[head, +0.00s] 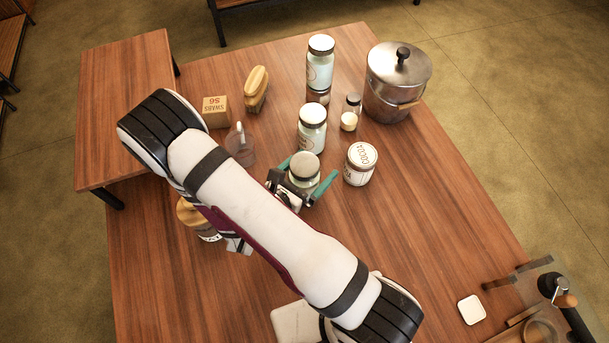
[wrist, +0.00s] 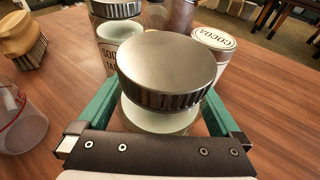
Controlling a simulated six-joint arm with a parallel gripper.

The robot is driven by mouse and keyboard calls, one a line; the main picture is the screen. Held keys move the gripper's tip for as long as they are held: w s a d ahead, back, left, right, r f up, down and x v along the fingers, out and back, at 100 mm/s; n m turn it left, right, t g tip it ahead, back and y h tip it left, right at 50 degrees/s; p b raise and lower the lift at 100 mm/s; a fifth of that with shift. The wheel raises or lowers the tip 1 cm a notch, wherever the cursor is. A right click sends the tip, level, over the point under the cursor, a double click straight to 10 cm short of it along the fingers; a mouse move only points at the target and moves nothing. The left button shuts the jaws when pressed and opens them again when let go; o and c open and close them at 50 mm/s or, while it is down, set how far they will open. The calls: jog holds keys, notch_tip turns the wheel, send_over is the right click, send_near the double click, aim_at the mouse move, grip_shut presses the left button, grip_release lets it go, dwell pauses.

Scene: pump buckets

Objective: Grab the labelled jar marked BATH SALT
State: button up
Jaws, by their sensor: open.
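A glass jar with a grey metal lid (head: 304,166) stands between the teal fingers of my gripper (head: 309,177). In the wrist view its wide ribbed lid (wrist: 168,65) fills the middle, with pale contents below. My gripper is open, one finger on each side of this jar; I cannot tell whether they touch it. Its label is hidden, so I cannot read whether it says BATH SALT. Just behind stands a similar jar with pale contents (head: 312,130); its partly covered label in the wrist view (wrist: 110,55) seems to start with "SO".
A COCOA jar (head: 360,164) stands close on the right. Behind are a taller jar (head: 319,65), a small jar (head: 350,112) and a steel pot (head: 397,85). A brush (head: 256,88), a SWABS box (head: 216,112) and a clear jug (head: 240,147) stand left.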

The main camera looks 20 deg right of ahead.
jog(key=c, duration=1.5)
